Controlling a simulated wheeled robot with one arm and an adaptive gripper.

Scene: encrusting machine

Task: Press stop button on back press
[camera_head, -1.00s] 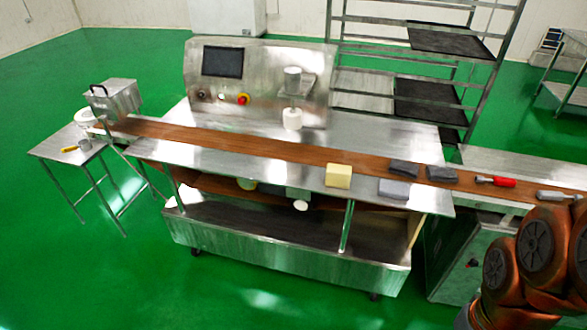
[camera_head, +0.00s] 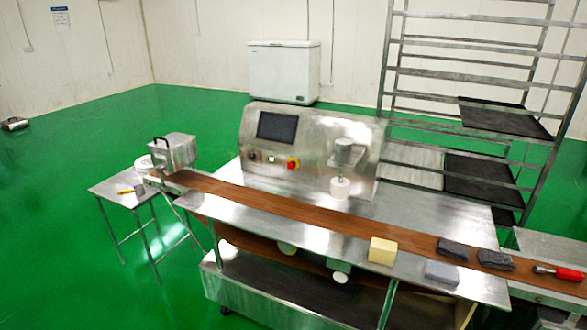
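The encrusting machine (camera_head: 225,131) stands in the middle, with an upright metal panel at its back. On the panel are a dark screen (camera_head: 277,128), a small knob (camera_head: 252,155), a small light button (camera_head: 271,159) and a red button on a yellow base (camera_head: 293,164). A metal press head with a white cylinder (camera_head: 340,188) stands at the panel's right end. I cannot tell which control is labelled stop. My gripper is not in view.
A brown belt (camera_head: 300,215) crosses the machine. A yellow block (camera_head: 382,251), several grey pads (camera_head: 457,249) and a red-handled tool (camera_head: 557,271) lie at the front and right. A side table (camera_head: 110,189) stands left. A rack (camera_head: 460,73) and white freezer (camera_head: 284,72) stand behind.

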